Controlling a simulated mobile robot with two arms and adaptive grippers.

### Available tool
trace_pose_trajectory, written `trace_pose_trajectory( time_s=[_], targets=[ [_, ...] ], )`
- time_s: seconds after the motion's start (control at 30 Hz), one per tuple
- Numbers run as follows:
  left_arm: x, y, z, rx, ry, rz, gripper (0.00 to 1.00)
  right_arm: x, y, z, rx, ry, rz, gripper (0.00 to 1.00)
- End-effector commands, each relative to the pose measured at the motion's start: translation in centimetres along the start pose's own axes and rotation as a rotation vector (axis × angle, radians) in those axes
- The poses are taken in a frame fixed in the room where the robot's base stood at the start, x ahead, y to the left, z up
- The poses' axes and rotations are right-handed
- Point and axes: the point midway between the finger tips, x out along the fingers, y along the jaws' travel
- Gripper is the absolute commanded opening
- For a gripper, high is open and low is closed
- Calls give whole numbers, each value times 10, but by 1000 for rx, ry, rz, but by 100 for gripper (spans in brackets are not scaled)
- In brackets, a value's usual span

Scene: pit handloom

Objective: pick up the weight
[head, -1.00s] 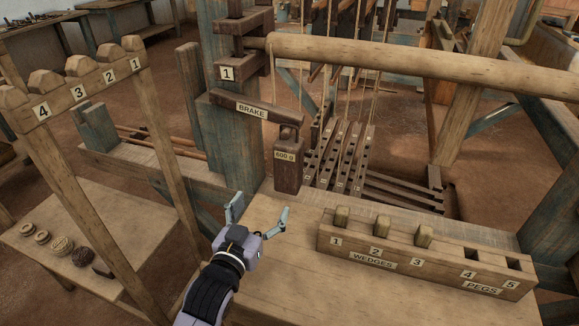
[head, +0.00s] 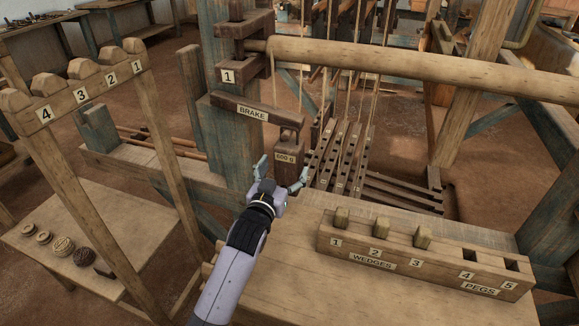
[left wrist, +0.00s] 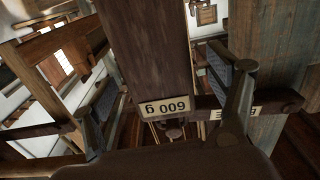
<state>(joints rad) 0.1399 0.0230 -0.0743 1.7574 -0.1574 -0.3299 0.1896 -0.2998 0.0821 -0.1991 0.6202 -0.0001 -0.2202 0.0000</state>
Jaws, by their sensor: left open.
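The weight (head: 287,157) is a dark brown wooden block labelled 600 g. It hangs below the brake lever (head: 243,107) in the head view. My left gripper (head: 281,172) is open, with its fingers to either side of the weight's lower part, which it partly hides. In the left wrist view the weight (left wrist: 150,55) fills the middle, with its label upside down, and stands between the two spread fingers (left wrist: 168,100). I cannot tell whether either finger touches it. My right gripper is not in view.
A wooden block with wedges and peg holes (head: 425,262) stands on the bench (head: 285,285) to the right. A numbered rack (head: 85,88) stands at the left. A thick round beam (head: 420,62) crosses above. Treadle-like slats (head: 345,155) lie behind the weight.

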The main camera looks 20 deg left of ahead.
Motion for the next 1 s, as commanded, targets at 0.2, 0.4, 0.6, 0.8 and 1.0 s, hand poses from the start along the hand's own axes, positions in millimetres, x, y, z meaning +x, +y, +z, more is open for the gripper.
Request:
trace_pose_trajectory(
  time_s=[0.2,0.4,0.6,0.8,1.0],
  targets=[
    [30,4,2,-1,1,0,80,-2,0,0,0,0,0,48],
    [37,4,3,0,-1,0,80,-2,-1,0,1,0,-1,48],
    [37,4,2,0,0,0,76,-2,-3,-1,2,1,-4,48],
    [37,4,2,0,0,0,63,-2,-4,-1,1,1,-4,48],
    [37,4,2,0,0,0,49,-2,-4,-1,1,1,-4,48]
  ],
)
